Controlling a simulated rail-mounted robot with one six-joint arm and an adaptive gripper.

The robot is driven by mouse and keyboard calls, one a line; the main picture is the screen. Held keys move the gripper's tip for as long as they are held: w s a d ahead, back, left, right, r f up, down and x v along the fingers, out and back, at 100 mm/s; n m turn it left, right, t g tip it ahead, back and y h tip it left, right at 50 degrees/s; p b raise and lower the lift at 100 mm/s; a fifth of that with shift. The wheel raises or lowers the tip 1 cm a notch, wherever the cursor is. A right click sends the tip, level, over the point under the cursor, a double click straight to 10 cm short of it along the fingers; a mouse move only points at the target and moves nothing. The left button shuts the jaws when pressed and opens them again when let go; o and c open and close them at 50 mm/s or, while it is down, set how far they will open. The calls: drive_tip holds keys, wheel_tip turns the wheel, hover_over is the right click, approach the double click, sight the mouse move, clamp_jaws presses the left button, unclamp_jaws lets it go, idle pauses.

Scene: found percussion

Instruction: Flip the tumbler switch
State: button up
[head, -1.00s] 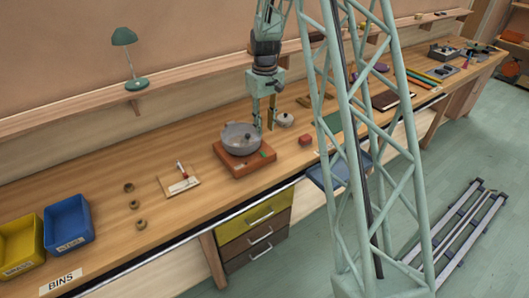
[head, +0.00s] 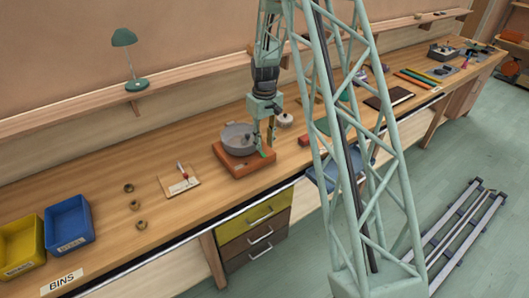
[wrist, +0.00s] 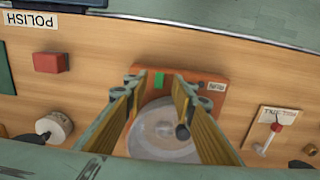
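A wooden board (head: 179,181) with a red-tipped lever (head: 181,170) lies on the bench left of the pan. The board also shows at right in the wrist view (wrist: 274,131), with a small label. An orange-brown base (head: 243,165) carries a grey round pan (head: 236,138). A small green piece (wrist: 159,79) and a label (wrist: 216,88) are on the base's front part. I cannot tell which part is the tumbler switch. My gripper (head: 265,143) is open and points down at the pan's right side. In the wrist view its fingertips (wrist: 160,86) stand apart, with the green piece between them in the picture.
Several brown nuts (head: 134,205) lie to the left. Blue (head: 69,224) and yellow (head: 20,247) bins stand at the far left. A lamp (head: 130,62) stands on the shelf.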

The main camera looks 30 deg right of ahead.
sight(264, 156)
drive_tip(key=shift+f, duration=2.55)
drive_tip(key=shift+c, duration=0.3)
clamp_jaws()
